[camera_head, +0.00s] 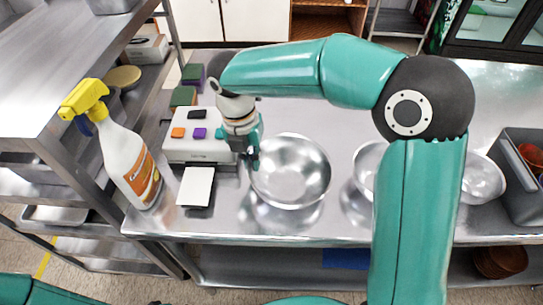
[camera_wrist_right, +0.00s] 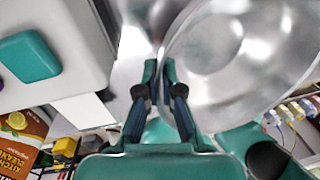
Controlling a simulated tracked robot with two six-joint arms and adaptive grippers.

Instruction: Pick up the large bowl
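The large bowl (camera_head: 290,172) is shiny metal and upright at the middle of the steel table. It fills the upper right of the right wrist view (camera_wrist_right: 235,60). My right gripper (camera_head: 252,160) points down at the bowl's left rim. In the right wrist view its two fingers (camera_wrist_right: 160,72) are close together, with the rim between their tips; they look closed on it. I cannot tell whether the bowl's base touches the table. My left gripper is not in view; only part of my left arm shows at the bottom left.
A white spray bottle (camera_head: 130,160) with a yellow head stands left. A pale box with coloured pads (camera_head: 197,146) and a white card (camera_head: 196,187) lie left of the bowl. More metal bowls (camera_head: 483,180) stand right, one partly behind my right arm. A grey bin (camera_head: 518,190) is far right.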

